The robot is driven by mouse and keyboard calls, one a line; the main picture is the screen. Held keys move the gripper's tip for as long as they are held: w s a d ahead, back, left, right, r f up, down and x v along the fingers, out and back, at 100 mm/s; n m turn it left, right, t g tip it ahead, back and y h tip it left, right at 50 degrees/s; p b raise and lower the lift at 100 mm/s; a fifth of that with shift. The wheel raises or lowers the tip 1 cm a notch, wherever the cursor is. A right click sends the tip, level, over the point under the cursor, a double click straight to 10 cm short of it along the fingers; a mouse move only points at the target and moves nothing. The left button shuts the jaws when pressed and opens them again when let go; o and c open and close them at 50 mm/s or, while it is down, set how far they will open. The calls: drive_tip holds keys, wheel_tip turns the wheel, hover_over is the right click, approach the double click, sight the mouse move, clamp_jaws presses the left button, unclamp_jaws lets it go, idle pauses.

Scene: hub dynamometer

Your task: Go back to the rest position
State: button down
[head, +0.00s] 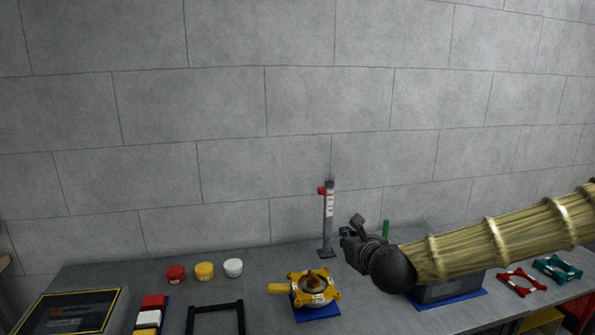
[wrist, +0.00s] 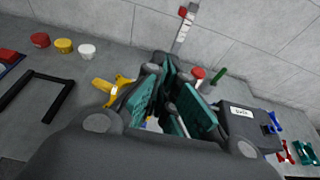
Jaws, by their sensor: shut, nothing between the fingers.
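My gripper (head: 352,236) is at the end of my outstretched arm, above the bench and in front of the grey wall. It is shut and empty. In the wrist view its dark fingers with teal pads (wrist: 172,98) fill the middle. A yellow hub-like part (head: 314,288) with a side handle and a brown centre sits on a blue mat (head: 318,314), left of and below my gripper in the head view. In the wrist view my fingers hide part of the yellow part (wrist: 112,90).
An upright grey post (head: 327,230) with a red slider stands behind, near my gripper. Red (head: 176,274), yellow (head: 204,270) and white (head: 233,267) round pieces and a black frame (head: 216,308) lie left. My forearm partly hides a dark box (head: 445,292); red (head: 521,282) and teal (head: 556,269) parts lie right.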

drive_tip(key=s+a+f+n+g+b, duration=0.15)
drive_tip(key=s+f+n, duration=0.45)
drive_tip(key=f, duration=0.7)
drive_tip(key=s+f+n+g+b, duration=0.25)
drive_tip(key=s+f+n, duration=0.3)
drive_tip(key=f, duration=0.75)
drive_tip(key=s+a+f+n+g+b, duration=0.1)
drive_tip(key=s+f+n+g, duration=0.35)
drive_tip(key=f, duration=0.85)
drive_tip(key=s+d+f+n+g+h+b, duration=0.1)
drive_tip(key=s+d+f+n, duration=0.3)
drive_tip(key=s, duration=0.5)
drive_tip(key=s+d+f+n+g+h+b, duration=0.1)
drive_tip(key=s+d+f+n+g+b, duration=0.1)
drive_tip(key=s+d+f+n, duration=0.2)
drive_tip(key=s+d+f+n+g+h+b, duration=0.1)
drive_tip(key=s+d+f+n, duration=0.3)
drive_tip(key=s+f+n, duration=0.5)
drive_tip(key=s+f+g+b, duration=0.1)
drive_tip(key=s+f, duration=0.2)
drive_tip(key=s, duration=0.4)
drive_tip(key=shift+d, duration=0.35)
